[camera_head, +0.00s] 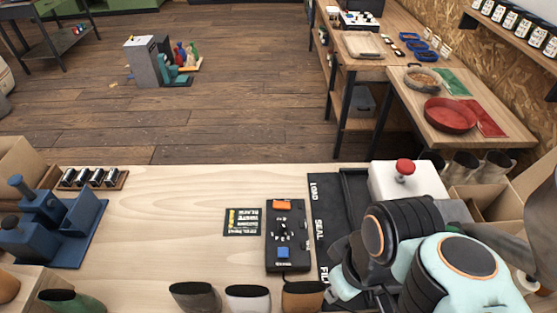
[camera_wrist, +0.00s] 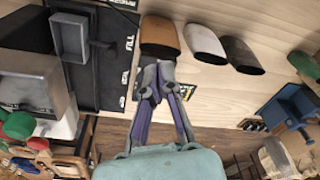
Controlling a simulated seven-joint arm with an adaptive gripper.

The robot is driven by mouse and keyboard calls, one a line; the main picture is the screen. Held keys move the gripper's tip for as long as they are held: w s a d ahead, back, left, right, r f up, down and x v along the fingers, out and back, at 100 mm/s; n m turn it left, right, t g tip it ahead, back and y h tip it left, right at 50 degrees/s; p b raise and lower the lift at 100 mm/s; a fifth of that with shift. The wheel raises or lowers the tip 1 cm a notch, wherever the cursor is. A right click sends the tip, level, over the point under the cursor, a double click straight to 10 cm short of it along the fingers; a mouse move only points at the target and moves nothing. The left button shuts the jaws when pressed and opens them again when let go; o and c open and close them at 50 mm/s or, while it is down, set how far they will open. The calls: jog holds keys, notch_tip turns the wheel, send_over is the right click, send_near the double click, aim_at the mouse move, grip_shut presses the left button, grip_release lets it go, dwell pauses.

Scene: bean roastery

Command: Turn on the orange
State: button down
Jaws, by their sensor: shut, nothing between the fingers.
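A black control box (camera_head: 299,232) lies on the light wooden bench in the head view. It has an orange switch (camera_head: 282,204) at its far end, a blue switch (camera_head: 283,252) at its near end and a dial between them. Whether the orange switch is on or off is too small to tell. My gripper (camera_wrist: 157,78) is shut and empty in the wrist view, with its fingertips together below a brown scoop (camera_wrist: 160,38). The fingers cover the area of the box there. In the head view my arm is to the right of the box.
A black and yellow card (camera_head: 242,222) lies left of the box. Several scoops, including a white one (camera_head: 248,297), line the near edge. A black mat (camera_head: 322,200) and a white unit with a red knob (camera_head: 404,168) are to the right. Bare bench is left of the card.

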jog(key=w+r+n+t, duration=0.2)
jog(key=w+r+n, duration=0.35)
jog(key=w, duration=0.35)
jog(key=n+g, duration=0.3)
jog(key=n, duration=0.4)
send_over(277, 205)
jog(key=d, duration=0.2)
notch_tip(277, 205, down, 14)
jog(key=shift+d+f+y, duration=0.15)
jog(key=shift+f+y, duration=0.1)
jog(key=shift+y, duration=0.15)
jog(key=shift+m, duration=0.25)
jog(key=f, duration=0.4)
jog(key=a+f, duration=0.1)
jog(key=f, duration=0.4)
jog(key=a+f, duration=0.1)
jog(key=f, duration=0.3)
jog(key=shift+f, duration=0.4)
jog(key=shift+f, duration=0.1)
